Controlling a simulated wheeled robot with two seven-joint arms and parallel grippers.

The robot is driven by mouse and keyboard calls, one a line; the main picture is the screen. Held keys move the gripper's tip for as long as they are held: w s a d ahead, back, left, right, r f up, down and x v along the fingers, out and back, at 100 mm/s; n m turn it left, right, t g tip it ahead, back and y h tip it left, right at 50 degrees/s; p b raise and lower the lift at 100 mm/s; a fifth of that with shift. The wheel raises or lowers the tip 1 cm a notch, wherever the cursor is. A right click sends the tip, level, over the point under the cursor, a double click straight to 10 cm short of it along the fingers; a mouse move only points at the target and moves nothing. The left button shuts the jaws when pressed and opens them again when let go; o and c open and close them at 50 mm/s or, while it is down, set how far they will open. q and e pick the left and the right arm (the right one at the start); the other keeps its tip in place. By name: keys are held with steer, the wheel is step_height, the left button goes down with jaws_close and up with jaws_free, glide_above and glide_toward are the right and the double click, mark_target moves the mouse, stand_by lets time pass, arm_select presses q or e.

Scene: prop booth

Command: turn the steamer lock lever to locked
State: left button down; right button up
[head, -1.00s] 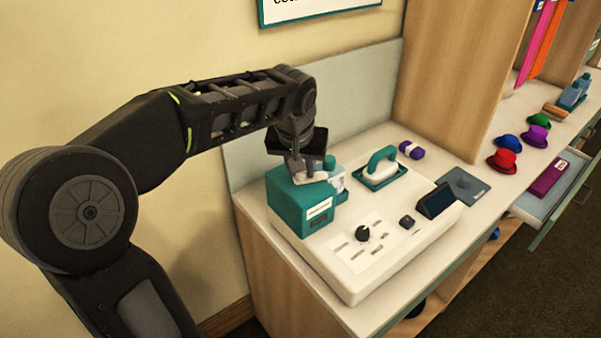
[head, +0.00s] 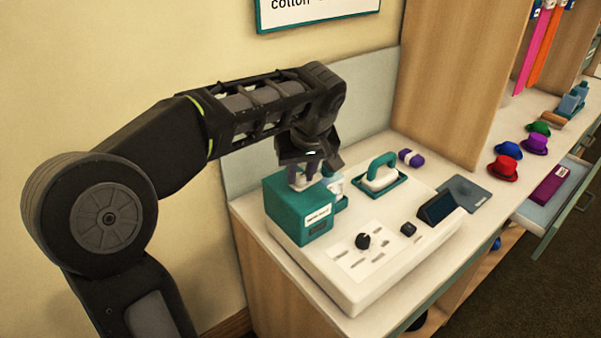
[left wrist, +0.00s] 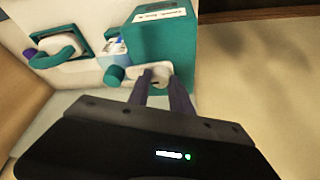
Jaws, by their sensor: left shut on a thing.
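The steamer is a white unit (head: 380,250) with a teal box (head: 300,212) at its left end; the box also shows in the left wrist view (left wrist: 165,50). The lock lever (left wrist: 152,72) is a pale bar with a teal round knob (left wrist: 114,76), against the box's side in the left wrist view. My left gripper (head: 303,182) is at the box's top back edge, its two dark fingers (left wrist: 161,84) shut on the pale part of the lever. In the head view, the hand and box mostly hide the lever. My right gripper is not in view.
A teal-handled iron (head: 381,172) rests on the white unit beside a light-blue container (head: 333,182). A dark knob (head: 363,241) and a tilted screen (head: 437,207) are in front. Small hats (head: 506,160) and an open drawer (head: 530,208) are at right. A wall is behind.

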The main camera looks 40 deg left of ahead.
arm_select(q)
steer(key=c, duration=1.2)
jaws_free()
steer(key=v, duration=0.7)
steer(key=shift+d+r, duration=0.15)
steer(key=shift+r, duration=0.2)
steer(key=shift+s+f, duration=0.1)
steer(key=shift+s, duration=0.05)
